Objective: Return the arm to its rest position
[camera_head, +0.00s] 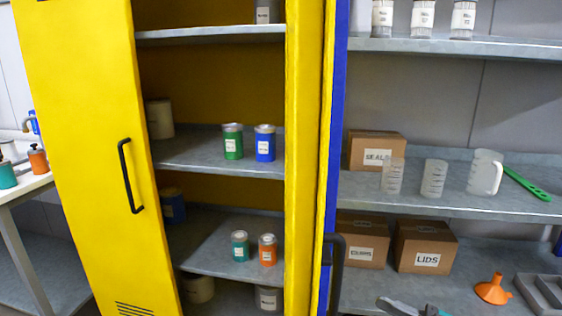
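Neither of my grippers and no part of my arms that I can make out shows in the head view. The view is filled by a yellow cabinet whose left door (88,130) stands open, with a black handle (130,176) on it. Inside, a green can (232,142) and a blue can (265,144) stand upright on one shelf. A teal can (240,246) and an orange can (268,250) stand upright on the shelf below.
Blue-edged shelving at the right holds a SEALS box (376,151), clear beakers (433,178), a LIDS box (425,246), an orange funnel (493,289) and a grey tray (542,293). A table (28,184) with small containers stands at the far left.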

